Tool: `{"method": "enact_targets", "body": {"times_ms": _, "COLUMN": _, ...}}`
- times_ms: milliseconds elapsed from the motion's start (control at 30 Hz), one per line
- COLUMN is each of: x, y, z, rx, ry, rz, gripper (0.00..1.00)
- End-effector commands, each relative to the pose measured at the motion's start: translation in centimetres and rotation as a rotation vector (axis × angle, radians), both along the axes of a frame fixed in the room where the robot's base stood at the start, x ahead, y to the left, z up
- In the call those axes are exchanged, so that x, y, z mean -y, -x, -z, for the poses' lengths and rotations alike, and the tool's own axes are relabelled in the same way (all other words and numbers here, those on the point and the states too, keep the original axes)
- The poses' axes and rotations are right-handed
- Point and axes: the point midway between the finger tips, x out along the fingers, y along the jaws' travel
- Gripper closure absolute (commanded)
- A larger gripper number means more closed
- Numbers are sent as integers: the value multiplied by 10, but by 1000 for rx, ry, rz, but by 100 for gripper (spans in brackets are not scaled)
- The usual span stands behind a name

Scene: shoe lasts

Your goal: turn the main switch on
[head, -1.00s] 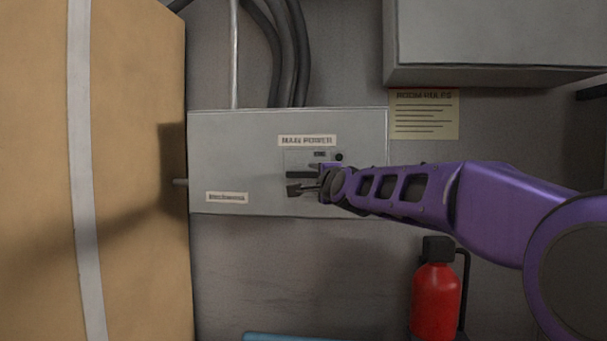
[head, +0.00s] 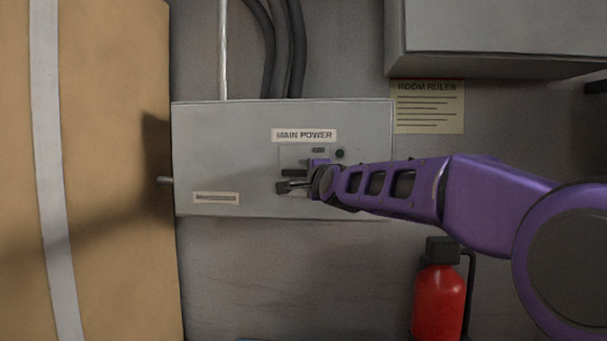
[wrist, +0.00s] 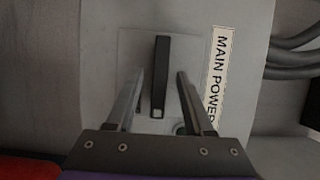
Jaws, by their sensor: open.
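The grey main power box (head: 225,150) is on the wall, with a white "MAIN POWER" label (head: 304,135) above its switch plate. The black switch lever (head: 293,173) lies horizontal in the head view, partly hidden by my gripper (head: 300,177). In the wrist view the lever (wrist: 161,75) lies between the two spread fingers of my gripper (wrist: 160,82), with a visible gap on each side. The label (wrist: 219,75) reads sideways right of the plate there. I cannot tell how deep the fingers reach around the lever.
A large cardboard box (head: 110,200) stands close on the left. A grey cabinet (head: 490,35) juts out at upper right, above a room rules notice (head: 428,106). A red fire extinguisher (head: 439,300) is below my arm. Dark cables (head: 284,50) run above the power box.

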Motion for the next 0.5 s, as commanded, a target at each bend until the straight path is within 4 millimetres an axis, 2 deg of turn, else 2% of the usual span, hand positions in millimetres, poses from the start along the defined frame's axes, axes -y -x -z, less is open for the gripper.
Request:
{"method": "enact_targets", "body": {"times_ms": 133, "x": 0, "y": 0, "z": 0, "rx": 0, "ry": 0, "rz": 0, "gripper": 48}}
{"method": "enact_targets", "body": {"times_ms": 400, "x": 0, "y": 0, "z": 0, "rx": 0, "ry": 0, "rz": 0, "gripper": 96}}
{"method": "enact_targets", "body": {"times_ms": 433, "x": 0, "y": 0, "z": 0, "rx": 0, "ry": 0, "rz": 0, "gripper": 100}}
{"method": "enact_targets", "body": {"times_ms": 500, "x": 0, "y": 0, "z": 0, "rx": 0, "ry": 0, "rz": 0, "gripper": 100}}
